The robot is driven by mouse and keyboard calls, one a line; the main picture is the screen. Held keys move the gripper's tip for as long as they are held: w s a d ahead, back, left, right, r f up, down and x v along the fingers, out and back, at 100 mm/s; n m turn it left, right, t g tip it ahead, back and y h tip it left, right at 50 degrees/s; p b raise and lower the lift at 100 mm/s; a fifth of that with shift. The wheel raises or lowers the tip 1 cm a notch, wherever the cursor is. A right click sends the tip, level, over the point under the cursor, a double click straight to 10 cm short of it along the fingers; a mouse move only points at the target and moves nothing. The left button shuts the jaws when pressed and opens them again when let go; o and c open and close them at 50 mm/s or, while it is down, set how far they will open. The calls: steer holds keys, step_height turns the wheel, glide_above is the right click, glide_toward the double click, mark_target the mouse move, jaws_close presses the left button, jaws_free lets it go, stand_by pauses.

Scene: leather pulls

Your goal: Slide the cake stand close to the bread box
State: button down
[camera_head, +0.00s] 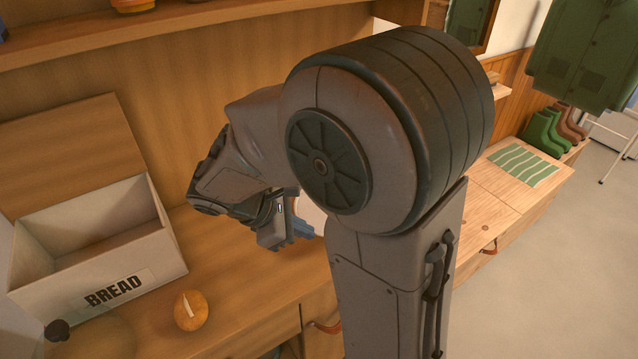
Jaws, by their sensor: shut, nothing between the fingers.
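The bread box (95,245) is a cream box labelled BREAD at the left of the wooden counter, its wooden lid (62,155) raised against the back. My gripper (291,236) is shut and empty, low over the counter right of the bread box, with a clear gap between them. A pale, whitish piece (309,213) shows between my gripper and my arm. It may be the cake stand, but my arm hides most of it. I cannot tell whether my gripper touches it.
A round orange-brown item (191,311) with a white mark sits on the counter in front of the bread box. Bare counter (225,265) lies between the box and my gripper. A shelf (190,32) runs above.

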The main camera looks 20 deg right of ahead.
steer(key=w+a+n+h, duration=0.1)
steer(key=w+n+t, duration=0.1)
steer(key=w+n, duration=0.1)
steer(key=w+a+f+n+h, duration=0.1)
steer(key=n, duration=0.1)
steer(key=shift+w+a+t+h, duration=0.25)
steer(key=shift+a+t+h, duration=0.05)
steer(key=shift+a+t, duration=0.1)
steer(key=shift+w+d, duration=0.1)
steer(key=shift+d, duration=0.05)
steer(key=d, duration=0.4)
steer(key=w+d+p, duration=0.1)
steer(key=d, duration=0.3)
steer(key=d+p, duration=0.1)
steer(key=d, duration=0.2)
steer(key=shift+w+d+f, duration=0.1)
steer(key=shift+w+d, duration=0.2)
steer(key=shift+d, duration=0.1)
steer(key=shift+a+f, duration=0.1)
steer(key=shift+f, duration=0.6)
steer(key=shift+s+f, duration=0.1)
